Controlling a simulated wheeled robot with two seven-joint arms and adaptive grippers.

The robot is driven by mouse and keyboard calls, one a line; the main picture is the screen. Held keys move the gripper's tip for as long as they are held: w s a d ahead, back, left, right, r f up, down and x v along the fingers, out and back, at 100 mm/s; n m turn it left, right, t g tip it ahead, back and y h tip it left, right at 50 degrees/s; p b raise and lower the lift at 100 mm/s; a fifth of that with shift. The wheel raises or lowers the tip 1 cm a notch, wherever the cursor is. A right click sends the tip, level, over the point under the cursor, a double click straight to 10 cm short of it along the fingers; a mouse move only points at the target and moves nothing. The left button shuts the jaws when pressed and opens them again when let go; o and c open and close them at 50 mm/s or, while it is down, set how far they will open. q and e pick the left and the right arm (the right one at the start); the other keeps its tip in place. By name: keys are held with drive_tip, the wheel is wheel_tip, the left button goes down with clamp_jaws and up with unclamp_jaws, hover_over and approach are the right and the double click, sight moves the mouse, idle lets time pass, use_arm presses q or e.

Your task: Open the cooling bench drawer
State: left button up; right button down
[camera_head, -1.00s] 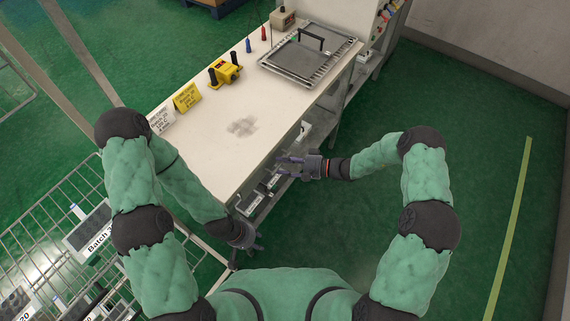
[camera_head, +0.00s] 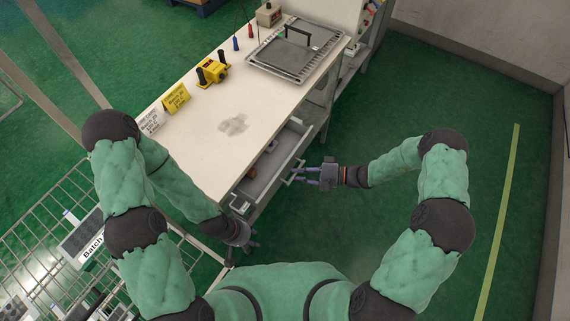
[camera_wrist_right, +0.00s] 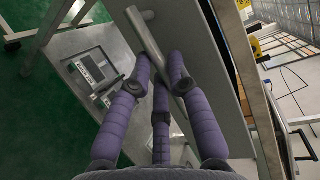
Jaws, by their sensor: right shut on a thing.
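The cooling bench (camera_head: 215,150) has its grey drawer (camera_head: 270,178) pulled out from under the worktop, and part of the drawer's inside shows. A small brown item (camera_head: 252,172) lies in it. My right gripper (camera_head: 300,174) is at the drawer front, shut on the bar handle (camera_head: 297,172). In the right wrist view its purple fingers (camera_wrist_right: 160,85) close around the metal bar (camera_wrist_right: 148,40). My left gripper (camera_head: 246,240) hangs low near the bench's front corner; whether its fingers are open or shut is unclear.
A wire rack (camera_head: 50,235) stands at the left. The green floor (camera_head: 400,100) right of the bench is clear.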

drive_tip(key=s+d, duration=0.8)
drive_tip(key=d, duration=0.2)
drive_tip(key=shift+d, duration=0.4)
drive_tip(key=c, duration=1.2)
unclamp_jaws()
drive_tip(key=shift+w, duration=0.1)
drive_tip(key=shift+o, duration=0.2)
drive_tip(key=v, duration=1.2)
